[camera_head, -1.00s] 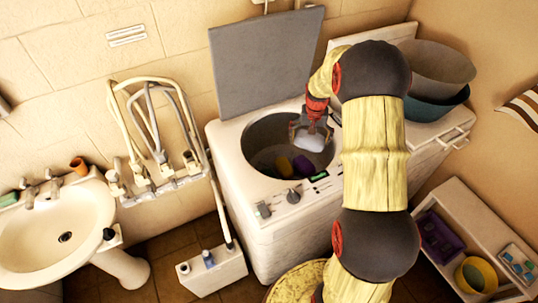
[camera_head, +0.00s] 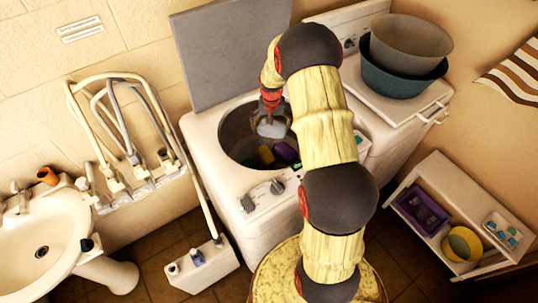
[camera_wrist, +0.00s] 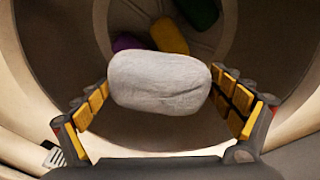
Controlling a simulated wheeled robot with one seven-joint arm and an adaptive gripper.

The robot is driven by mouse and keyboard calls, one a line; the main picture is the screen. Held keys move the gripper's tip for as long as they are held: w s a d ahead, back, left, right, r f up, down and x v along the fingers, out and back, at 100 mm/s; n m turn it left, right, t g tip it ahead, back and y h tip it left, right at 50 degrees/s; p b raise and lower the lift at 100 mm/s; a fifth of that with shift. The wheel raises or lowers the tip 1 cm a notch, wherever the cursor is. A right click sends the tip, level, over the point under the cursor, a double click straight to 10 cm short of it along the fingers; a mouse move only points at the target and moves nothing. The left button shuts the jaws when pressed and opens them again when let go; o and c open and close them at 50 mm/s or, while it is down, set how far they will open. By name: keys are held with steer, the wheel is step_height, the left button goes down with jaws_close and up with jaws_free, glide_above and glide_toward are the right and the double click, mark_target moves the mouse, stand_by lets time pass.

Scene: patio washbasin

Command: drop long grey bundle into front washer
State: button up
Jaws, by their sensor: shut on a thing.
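My gripper (camera_head: 270,122) hangs in the opening of the front washer (camera_head: 262,228), whose grey lid (camera_head: 225,55) stands open. In the wrist view my gripper (camera_wrist: 165,95) is shut on the long grey bundle (camera_wrist: 158,84), one padded finger at each end. The bundle (camera_head: 268,130) lies crosswise between the fingers, above the drum floor. In the drum lie a yellow bundle (camera_wrist: 168,36), a purple bundle (camera_wrist: 127,42) and a green bundle (camera_wrist: 198,10). They also show below my gripper in the head view.
Nested basins (camera_head: 405,75) stand on the white unit at right. A shelf (camera_head: 440,165) with a purple basket and a yellow bowl is at lower right. A sink (camera_head: 30,235) and hoses (camera_head: 110,130) are at left. The drum rim surrounds my gripper closely.

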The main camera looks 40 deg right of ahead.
steer(key=shift+f, duration=0.6)
steer(key=o, duration=1)
steer(key=shift+c, duration=0.2)
steer(key=r, duration=0.8)
steer(key=s+a+r, duration=0.1)
steer(key=r, duration=0.3)
